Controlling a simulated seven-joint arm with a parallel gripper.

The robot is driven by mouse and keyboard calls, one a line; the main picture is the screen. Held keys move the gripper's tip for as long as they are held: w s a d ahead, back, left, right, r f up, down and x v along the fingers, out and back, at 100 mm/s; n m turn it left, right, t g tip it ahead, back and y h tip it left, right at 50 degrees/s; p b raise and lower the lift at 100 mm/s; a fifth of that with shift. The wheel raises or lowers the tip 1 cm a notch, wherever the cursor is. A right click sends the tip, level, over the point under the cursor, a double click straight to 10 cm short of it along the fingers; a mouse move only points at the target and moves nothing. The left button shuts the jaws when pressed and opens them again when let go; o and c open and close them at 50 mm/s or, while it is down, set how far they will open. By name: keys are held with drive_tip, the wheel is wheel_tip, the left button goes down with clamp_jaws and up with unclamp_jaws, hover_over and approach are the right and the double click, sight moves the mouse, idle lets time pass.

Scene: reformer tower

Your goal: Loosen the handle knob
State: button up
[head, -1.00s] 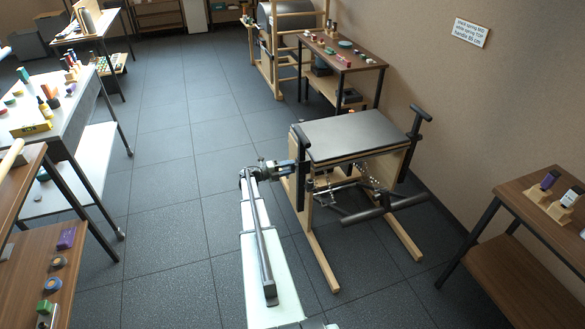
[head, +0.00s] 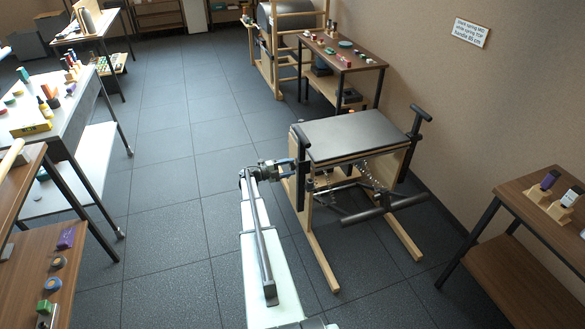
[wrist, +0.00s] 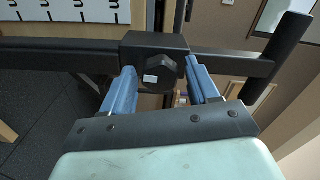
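The handle knob (wrist: 157,76) is black and faceted with a small white mark. It sits on a black sliding block (wrist: 155,45) on a dark horizontal bar in the wrist view. My gripper (wrist: 160,74) has blue fingers, one on each side of the knob. A gap shows between the knob and the right finger; the left fingertip is very close to the knob's edge, and contact there is unclear. In the head view my gripper (head: 287,166) is at the left side of the padded chair apparatus (head: 350,136), and the knob cannot be made out.
A white scale with black marks (wrist: 70,10) is at the upper left in the wrist view. A dark padded handle (wrist: 285,50) rises at right. A wall sign (head: 471,32) and a side table (head: 530,210) are to the right. Floor left of the apparatus is clear.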

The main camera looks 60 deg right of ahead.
drive_tip(key=shift+o, duration=1.1)
drive_tip(key=m, duration=2.4)
drive_tip(key=shift+c, duration=0.2)
clamp_jaws()
